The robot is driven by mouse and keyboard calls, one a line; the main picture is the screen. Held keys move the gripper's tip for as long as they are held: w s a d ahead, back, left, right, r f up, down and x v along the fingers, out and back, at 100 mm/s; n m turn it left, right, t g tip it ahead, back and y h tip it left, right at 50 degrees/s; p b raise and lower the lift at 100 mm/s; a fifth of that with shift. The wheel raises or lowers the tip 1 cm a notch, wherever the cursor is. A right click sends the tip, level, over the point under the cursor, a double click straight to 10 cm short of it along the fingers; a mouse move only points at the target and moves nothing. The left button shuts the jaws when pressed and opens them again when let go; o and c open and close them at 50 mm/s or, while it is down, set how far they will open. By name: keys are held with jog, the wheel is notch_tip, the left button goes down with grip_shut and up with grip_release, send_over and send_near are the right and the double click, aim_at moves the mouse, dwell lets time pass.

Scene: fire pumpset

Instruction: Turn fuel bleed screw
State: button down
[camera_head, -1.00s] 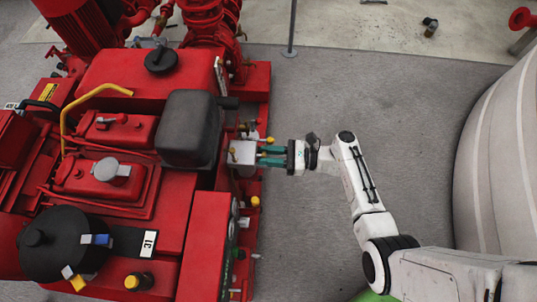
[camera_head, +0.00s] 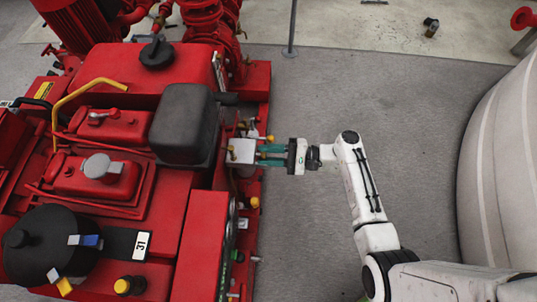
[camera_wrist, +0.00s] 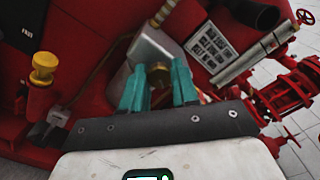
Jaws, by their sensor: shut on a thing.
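My gripper (camera_head: 262,155) reaches in from the right to the side of the red pumpset. Its two teal fingers also show in the wrist view (camera_wrist: 159,78), one on each side of a small brass-coloured screw (camera_wrist: 160,86). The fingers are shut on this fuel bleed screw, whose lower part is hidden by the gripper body. The screw sits in front of a pale grey metal block (camera_wrist: 150,50).
A yellow-topped fitting (camera_wrist: 43,68) stands left of the fingers in the wrist view. A black box (camera_head: 185,124) rises on the engine beside the block. Red pipes and valve wheels (camera_wrist: 290,90) are at the right of the wrist view. The grey floor (camera_head: 310,220) beside the pumpset is clear.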

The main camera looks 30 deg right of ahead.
jog(key=n+b, duration=0.2)
jog(key=n, duration=0.2)
jog(key=shift+f, duration=0.2)
jog(key=shift+r+n+b, duration=0.1)
jog(key=shift+n+b, duration=0.8)
jog(key=shift+n, duration=0.9)
jog(key=c, duration=1.1)
grip_release()
jog(key=shift+s+d, duration=0.1)
jog(key=v, duration=1)
jog(key=shift+s+d, duration=0.2)
jog(key=shift+d, duration=0.1)
